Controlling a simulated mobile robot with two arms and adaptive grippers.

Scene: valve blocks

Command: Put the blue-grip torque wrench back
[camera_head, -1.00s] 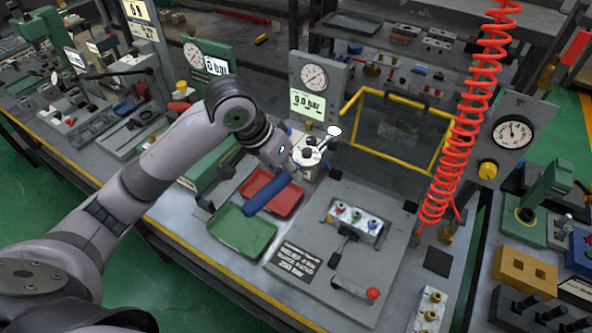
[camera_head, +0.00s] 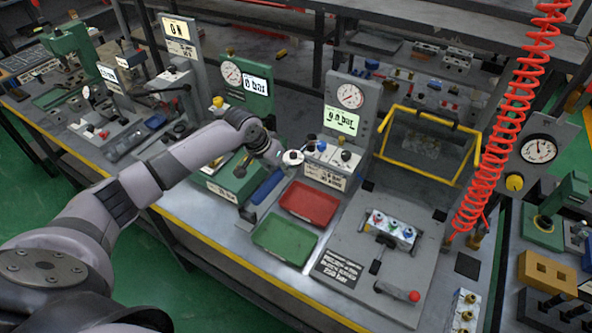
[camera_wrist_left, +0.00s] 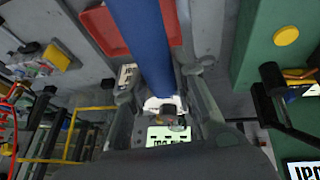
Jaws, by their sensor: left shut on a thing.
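My left gripper (camera_head: 279,159) is shut on the blue-grip torque wrench. The wrench's blue grip (camera_head: 266,187) shows between the green fixture (camera_head: 232,178) and the red tray (camera_head: 309,203), slanting down to the left. Its round white head (camera_head: 293,157) is by my fingers. In the left wrist view the blue grip (camera_wrist_left: 143,42) runs up from between the fingers, past the red tray's edge. The fingers hide part of the wrench's head end. I cannot tell whether the grip touches the bench. My right gripper is not in view.
A green tray (camera_head: 284,240) lies in front of the red tray. A gauge panel (camera_head: 349,105) and a white block with knobs (camera_head: 331,160) stand close right of my gripper. A yellow-framed guard (camera_head: 428,145) and a red coiled hose (camera_head: 507,120) are further right.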

